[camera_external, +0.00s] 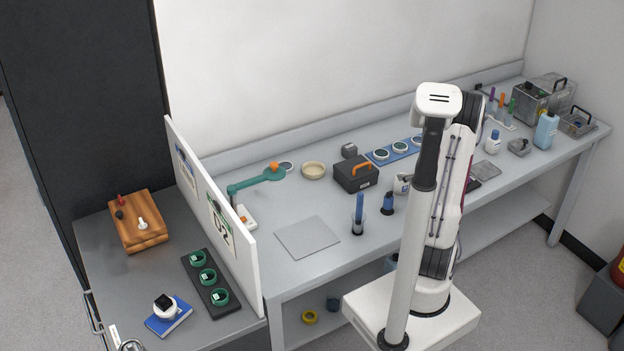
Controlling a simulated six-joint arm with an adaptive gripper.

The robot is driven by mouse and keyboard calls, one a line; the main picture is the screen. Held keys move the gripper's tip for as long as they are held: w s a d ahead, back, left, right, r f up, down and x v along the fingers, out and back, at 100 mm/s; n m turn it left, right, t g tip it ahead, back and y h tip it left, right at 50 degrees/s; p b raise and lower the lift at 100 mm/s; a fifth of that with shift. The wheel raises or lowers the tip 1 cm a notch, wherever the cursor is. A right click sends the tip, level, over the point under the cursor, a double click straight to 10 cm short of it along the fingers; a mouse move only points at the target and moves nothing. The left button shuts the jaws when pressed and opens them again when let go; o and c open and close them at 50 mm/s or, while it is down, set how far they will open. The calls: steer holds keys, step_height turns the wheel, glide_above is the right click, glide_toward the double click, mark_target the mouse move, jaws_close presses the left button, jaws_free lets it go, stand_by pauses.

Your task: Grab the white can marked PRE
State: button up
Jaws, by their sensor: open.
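No marking PRE can be read at this size. A white container with a small dark label (401,186) stands on the long bench just left of my arm; it may be the can, but I cannot tell. A white round object with a black top (165,307) sits on a blue book at the lower left. A white bottle with blue (492,142) stands right of my arm. My gripper cannot be made out; my upright arm hides part of the bench.
A black case with an orange handle (356,174), a blue strip with round pieces (397,151) and dark cups with blue tools (358,214) stand near the labelled container. A white partition (246,262) divides the benches. A flat grey plate (307,237) lies on the front bench.

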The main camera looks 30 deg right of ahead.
steer(key=shift+s+f+t+y, duration=0.35)
steer(key=shift+f+y, duration=0.05)
steer(key=shift+f, duration=0.25)
steer(key=shift+s+f+t+y, duration=0.35)
steer(key=shift+f+y, duration=0.05)
steer(key=shift+f, duration=0.2)
steer(key=shift+s+a+f+m+t+y, duration=0.2)
steer(key=shift+s+f+m+t+y, duration=0.1)
steer(key=shift+s+y, duration=0.1)
steer(key=shift+s+a+t+y, duration=0.2)
steer(key=shift+s+t+y, duration=0.1)
steer(key=shift+t, duration=0.1)
steer(key=shift+w, duration=0.1)
steer(key=shift+x, duration=1)
steer(key=shift+w+f, duration=0.15)
steer(key=shift+d+x, duration=0.2)
steer(key=shift+x, duration=0.65)
steer(key=shift+d+x, duration=0.2)
steer(key=shift+x, duration=1.65)
